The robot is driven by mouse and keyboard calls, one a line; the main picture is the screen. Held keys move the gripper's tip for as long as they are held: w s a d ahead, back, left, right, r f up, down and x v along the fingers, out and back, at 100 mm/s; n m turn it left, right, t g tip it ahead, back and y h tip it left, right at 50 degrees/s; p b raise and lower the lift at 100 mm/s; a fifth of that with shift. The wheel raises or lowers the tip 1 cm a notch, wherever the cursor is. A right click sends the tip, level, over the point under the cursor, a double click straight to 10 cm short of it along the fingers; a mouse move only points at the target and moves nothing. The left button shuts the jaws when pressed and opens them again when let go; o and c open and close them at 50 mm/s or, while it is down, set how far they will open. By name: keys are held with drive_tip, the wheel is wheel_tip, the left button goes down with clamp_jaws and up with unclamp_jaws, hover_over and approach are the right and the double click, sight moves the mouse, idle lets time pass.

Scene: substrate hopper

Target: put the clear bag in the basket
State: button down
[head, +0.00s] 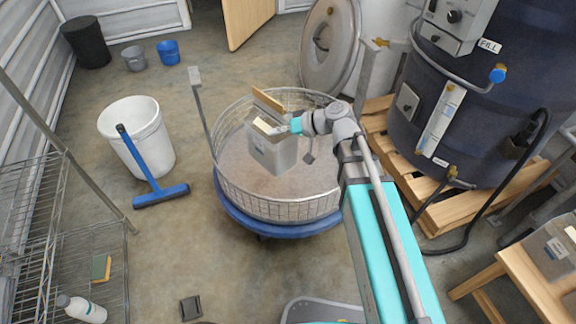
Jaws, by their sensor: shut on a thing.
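The clear bag (272,152) looks like a pale grey, translucent, boxy bag with a small blue mark low on its side. It hangs upright below my gripper (283,129), which is shut on its top edge. The bag is over the round wire basket (262,207), inside its rim as seen from above. I cannot tell whether its bottom touches the basket floor. The fingertips are small and partly hidden at the bag's top.
The basket stands on a blue round base (277,227). A wooden-looking piece (267,100) shows just behind the bag. A white bucket (149,150) and a blue squeegee (150,180) are to the left. A dark tank (470,100) stands on pallets at right.

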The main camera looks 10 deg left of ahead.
drive_tip(key=b, duration=0.7)
approach(262, 154)
drive_tip(key=shift+x, duration=2.6)
drive_tip(key=shift+w+f, duration=0.1)
drive_tip(key=shift+w, duration=0.1)
drive_tip(key=w+a+f+b, duration=0.1)
drive_tip(key=w, duration=0.1)
drive_tip(key=w+a+f+b, duration=0.2)
drive_tip(key=w, duration=0.1)
drive_tip(key=w+a+f+b, duration=0.2)
drive_tip(key=w, duration=0.1)
drive_tip(key=shift+w, duration=0.15)
drive_tip(key=shift+w+a+f+b, duration=0.3)
drive_tip(key=shift+w+f+b, duration=0.2)
drive_tip(key=shift+f+b, duration=0.2)
drive_tip(key=shift+w+a+f+b, duration=0.25)
drive_tip(key=shift+w+f+b, duration=0.25)
drive_tip(key=shift+f+b, duration=0.2)
drive_tip(key=shift+w+a+f+b, duration=0.3)
drive_tip(key=shift+w+f+b, duration=0.15)
drive_tip(key=shift+f+b, duration=0.25)
drive_tip(key=shift+w+a+f+b, duration=0.1)
drive_tip(key=shift+w+f+b, duration=0.1)
drive_tip(key=shift+f+b, duration=0.8)
drive_tip(key=shift+w+a+f+b, duration=0.1)
drive_tip(key=shift+w+f+b, duration=0.05)
drive_tip(key=shift+f+b, duration=0.85)
drive_tip(key=shift+r, duration=0.1)
